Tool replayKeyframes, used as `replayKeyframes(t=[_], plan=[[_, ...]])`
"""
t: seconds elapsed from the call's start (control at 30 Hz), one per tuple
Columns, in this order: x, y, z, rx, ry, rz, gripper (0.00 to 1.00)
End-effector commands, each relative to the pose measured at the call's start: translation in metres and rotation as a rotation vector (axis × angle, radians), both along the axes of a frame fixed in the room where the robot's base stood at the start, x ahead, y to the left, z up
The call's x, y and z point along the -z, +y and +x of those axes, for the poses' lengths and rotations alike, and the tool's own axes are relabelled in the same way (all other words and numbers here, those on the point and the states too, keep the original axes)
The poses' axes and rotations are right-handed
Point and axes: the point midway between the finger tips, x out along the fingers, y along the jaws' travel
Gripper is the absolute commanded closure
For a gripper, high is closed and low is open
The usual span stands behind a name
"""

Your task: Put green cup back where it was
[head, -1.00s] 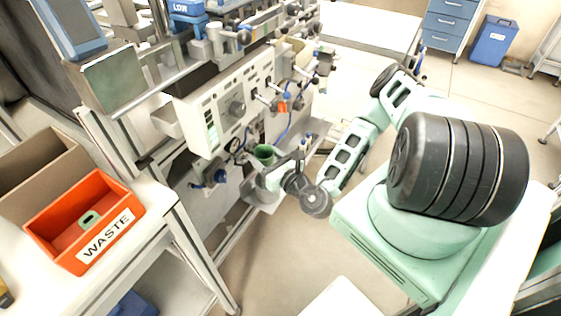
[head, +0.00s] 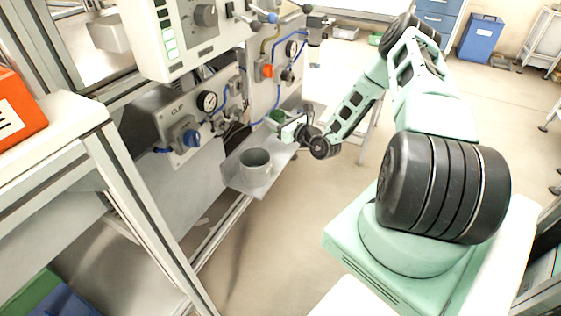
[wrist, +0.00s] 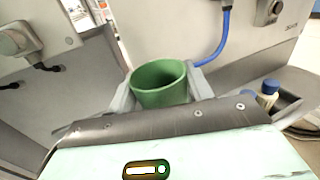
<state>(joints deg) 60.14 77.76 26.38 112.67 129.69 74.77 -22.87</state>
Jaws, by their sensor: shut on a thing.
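The green cup (wrist: 160,84) stands upright between the fingers of my gripper (wrist: 163,82) in the wrist view, with its open top showing. My gripper is shut on it. In the head view the green cup (head: 277,117) is small and partly hidden by my gripper (head: 286,122), at the far end of the grey shelf (head: 285,152). I cannot tell whether the cup's base touches the shelf. A grey cup (head: 255,166) stands on the near end of the same shelf, apart from my gripper.
A blue hose (wrist: 224,40) hangs near the green cup. Blue-capped bottles (wrist: 268,91) stand to its right.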

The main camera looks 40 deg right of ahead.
Motion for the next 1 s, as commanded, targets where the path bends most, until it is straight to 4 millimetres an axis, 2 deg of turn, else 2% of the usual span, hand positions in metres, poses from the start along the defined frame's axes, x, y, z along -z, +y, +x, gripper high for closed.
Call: replayKeyframes(t=[0.03, 0.27, 0.37, 0.6, 1.0], plan=[[0.009, -0.008, 0.004, 0.005, -0.001, -0.004, 0.75], [0.014, -0.025, 0.010, 0.014, 0.004, 0.003, 0.75], [0.025, -0.025, 0.010, 0.014, 0.005, 0.004, 0.75], [0.067, -0.025, 0.010, 0.014, 0.005, 0.003, 0.75], [0.110, -0.025, 0.010, 0.013, 0.003, 0.002, 0.75]])
